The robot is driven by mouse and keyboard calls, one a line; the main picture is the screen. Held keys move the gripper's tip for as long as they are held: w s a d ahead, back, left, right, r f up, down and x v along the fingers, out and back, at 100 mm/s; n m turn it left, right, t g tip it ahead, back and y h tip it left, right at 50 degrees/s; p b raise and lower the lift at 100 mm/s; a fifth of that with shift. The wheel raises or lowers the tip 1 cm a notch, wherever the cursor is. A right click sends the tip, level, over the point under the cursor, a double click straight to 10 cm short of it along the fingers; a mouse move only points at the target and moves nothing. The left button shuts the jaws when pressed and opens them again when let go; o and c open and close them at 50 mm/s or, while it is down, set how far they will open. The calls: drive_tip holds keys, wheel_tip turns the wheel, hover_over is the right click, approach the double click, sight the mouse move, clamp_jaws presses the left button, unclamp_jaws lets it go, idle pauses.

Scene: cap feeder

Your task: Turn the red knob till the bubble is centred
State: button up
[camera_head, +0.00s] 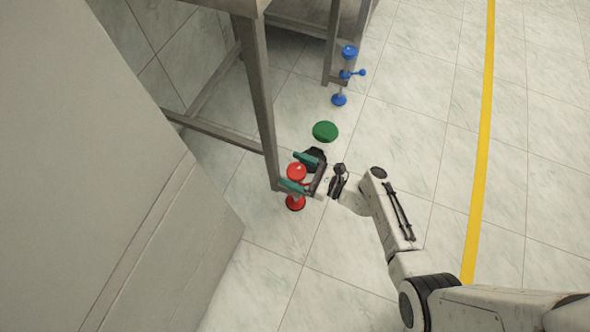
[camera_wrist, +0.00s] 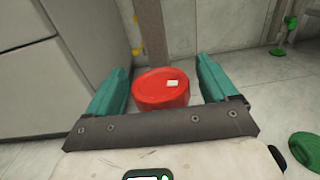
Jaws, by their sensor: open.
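The red knob (camera_head: 297,171) is a round red cap on a red-footed stand beside a metal table leg. My gripper (camera_head: 298,173) is open, with one teal finger on each side of the knob. In the wrist view the red knob (camera_wrist: 160,90) sits between the two fingers of my gripper (camera_wrist: 162,72), with a visible gap on the right side. A small white mark shows on top of the knob. I cannot tell whether either finger touches it. No bubble can be made out in either view.
The metal table leg (camera_head: 262,100) stands just behind the red knob. A grey cabinet (camera_head: 90,200) fills the left. A green disc (camera_head: 325,131) and a blue knob on a stand (camera_head: 348,52) lie farther back. Open tiled floor with a yellow line (camera_head: 484,130) is to the right.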

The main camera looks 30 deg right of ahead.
drive_tip(key=shift+w+a, duration=0.1)
drive_tip(key=shift+w, duration=0.05)
drive_tip(key=c, duration=1)
